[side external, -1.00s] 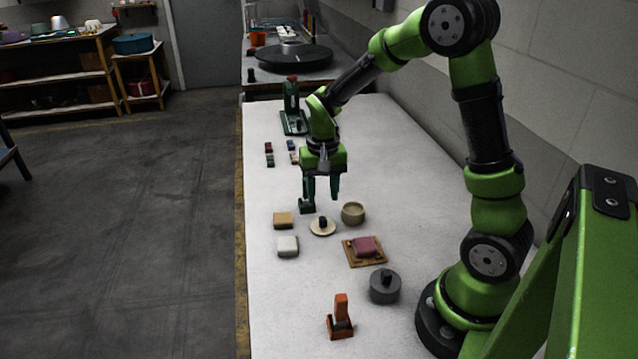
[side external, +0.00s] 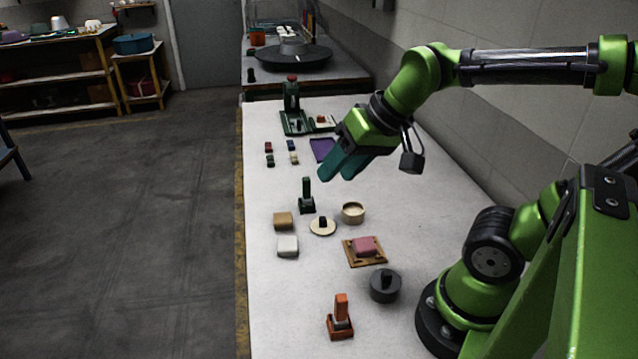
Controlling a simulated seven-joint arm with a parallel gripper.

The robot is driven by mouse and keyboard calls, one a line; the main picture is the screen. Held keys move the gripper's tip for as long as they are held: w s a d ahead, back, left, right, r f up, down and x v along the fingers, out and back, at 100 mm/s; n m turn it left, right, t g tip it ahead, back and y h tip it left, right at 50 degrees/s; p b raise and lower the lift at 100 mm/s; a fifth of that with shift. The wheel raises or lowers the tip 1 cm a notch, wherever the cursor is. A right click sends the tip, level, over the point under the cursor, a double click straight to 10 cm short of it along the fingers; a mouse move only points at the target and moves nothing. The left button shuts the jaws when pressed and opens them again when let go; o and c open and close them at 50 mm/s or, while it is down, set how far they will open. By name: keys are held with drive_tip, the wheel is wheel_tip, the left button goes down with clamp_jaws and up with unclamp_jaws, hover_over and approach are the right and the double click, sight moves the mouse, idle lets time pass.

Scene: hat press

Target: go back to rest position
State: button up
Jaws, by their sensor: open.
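My gripper (side external: 337,172) is in the air above the white table (side external: 400,240), right of the small dark green tool (side external: 307,196). Its two teal fingers point down and left. They are parted and nothing shows between them. The green tool stands upright on the table, apart from my gripper.
A beige round bowl (side external: 353,212), a cream disc (side external: 323,228) with a dark knob, a pink block (side external: 364,246) on a wooden board, a grey round weight (side external: 385,285) and an orange tool (side external: 340,317) stand nearer. A green press (side external: 292,102) stands farther back.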

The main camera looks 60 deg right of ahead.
drive_tip(key=shift+s+a+r+n+t, duration=0.1)
drive_tip(key=shift+s+a+n+t, duration=0.15)
drive_tip(key=shift+s, duration=0.25)
drive_tip(key=shift+s+a+r+n+t, duration=0.15)
drive_tip(key=shift+s+a+t, duration=0.15)
drive_tip(key=shift+s, duration=0.2)
